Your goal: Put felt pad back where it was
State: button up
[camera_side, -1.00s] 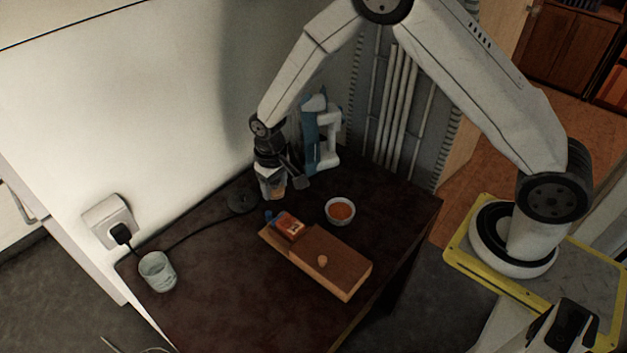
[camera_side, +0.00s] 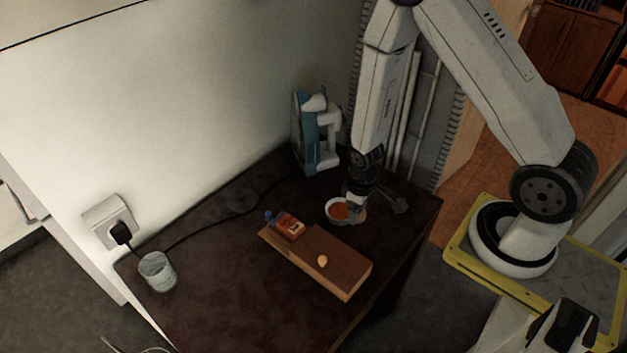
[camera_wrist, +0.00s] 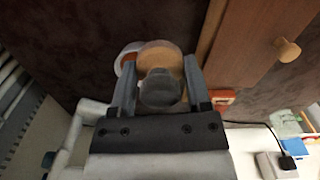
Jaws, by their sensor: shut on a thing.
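My gripper (camera_side: 357,207) is low over the right part of the dark table, beside the small bowl. It is shut on a tan, round-edged piece (camera_side: 362,216), which I take to be the felt pad. In the wrist view the pad (camera_wrist: 160,52) shows as a tan disc between the two fingers (camera_wrist: 160,72), with a dark grey rounded part in front of it. The pad's lower side is hidden, and I cannot tell whether it touches the table.
A white bowl with orange contents (camera_side: 330,204) is just left of my gripper. A wooden block with a knob (camera_side: 335,272) and an orange box (camera_side: 291,226) lie nearer. A blue-white device (camera_side: 318,135) stands behind. A glass (camera_side: 157,272) and dark disc (camera_side: 242,200) are left.

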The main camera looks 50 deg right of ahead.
send_over(376, 245)
jog(key=shift+f+n, duration=0.1)
jog(key=shift+n, duration=0.2)
jog(key=shift+f, duration=0.1)
jog(key=shift+f, duration=2.15)
jog(key=shift+f, duration=1.75)
jog(key=shift+f, duration=0.15)
jog(key=o, duration=1.1)
